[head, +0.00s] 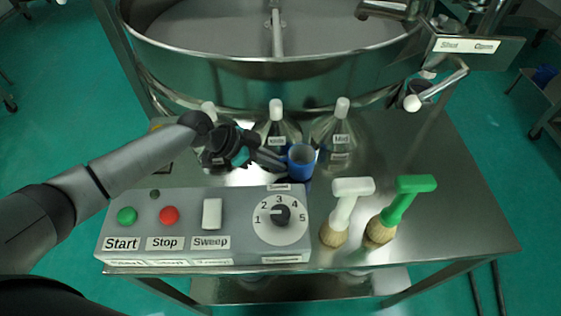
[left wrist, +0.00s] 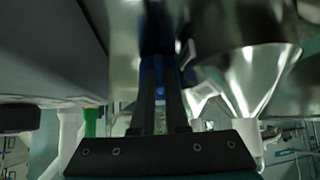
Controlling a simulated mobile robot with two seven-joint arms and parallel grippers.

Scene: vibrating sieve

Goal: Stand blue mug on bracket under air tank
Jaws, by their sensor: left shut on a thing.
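A blue mug (head: 302,165) stands out just behind the control box, above the steel table. My left gripper (head: 284,162) reaches it from the left and is shut on it. In the left wrist view the two dark fingers (left wrist: 160,75) run up to the blue mug (left wrist: 158,35), which shows only in part and dark. I cannot tell whether the mug's base touches the table. I cannot make out the air tank or its bracket for certain. My right gripper is not in view.
The control box (head: 190,255) is in front. Flasks (head: 340,135) stand close behind the mug. A white brush (head: 343,205) and a green brush (head: 400,205) stand to the right. The big sieve pan (head: 270,70) overhangs the back. A Shut/Open plate (head: 470,48) is at upper right. The table's right side is clear.

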